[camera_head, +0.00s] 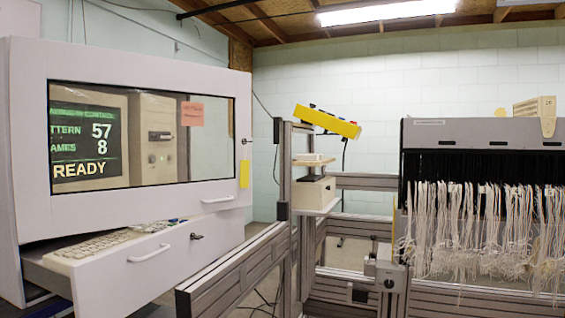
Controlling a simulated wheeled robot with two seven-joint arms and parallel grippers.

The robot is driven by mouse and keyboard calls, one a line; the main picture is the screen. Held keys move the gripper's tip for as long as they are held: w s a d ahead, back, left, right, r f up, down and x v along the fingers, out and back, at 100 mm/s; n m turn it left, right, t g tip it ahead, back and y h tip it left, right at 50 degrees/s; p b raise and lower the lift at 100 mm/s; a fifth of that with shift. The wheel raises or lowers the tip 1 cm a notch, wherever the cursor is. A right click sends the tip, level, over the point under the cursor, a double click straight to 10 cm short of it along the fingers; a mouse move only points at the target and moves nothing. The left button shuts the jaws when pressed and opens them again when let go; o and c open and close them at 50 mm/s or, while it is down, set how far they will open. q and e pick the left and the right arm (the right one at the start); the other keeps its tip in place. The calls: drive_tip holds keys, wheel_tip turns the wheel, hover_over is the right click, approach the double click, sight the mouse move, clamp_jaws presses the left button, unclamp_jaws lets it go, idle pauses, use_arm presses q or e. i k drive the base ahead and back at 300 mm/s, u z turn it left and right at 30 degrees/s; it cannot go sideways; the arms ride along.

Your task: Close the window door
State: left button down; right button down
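The window door (140,206) is a white framed panel with a large dark-edged window, on the front of a white cabinet (8,190) at the left. It looks upright and across the cabinet front; I see no clear gap at its edges, but cannot tell if it is fully shut. A white handle (217,199) is at its lower right. A key (247,141) and a yellow tag (244,174) are at its right edge. Through the window show a green-text screen (85,145) and a beige computer (153,140). Neither gripper is in view.
Below the door, a drawer (150,265) stands pulled out with a keyboard (98,243) in it. A metal frame (235,270) is just right of the cabinet. A yellow device (328,122) and a loom with hanging white threads (485,225) are farther right.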

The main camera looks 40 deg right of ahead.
sight(41, 214)
drive_tip(key=z, duration=0.5)
drive_tip(key=i, duration=1.3)
drive_tip(key=z, duration=0.05)
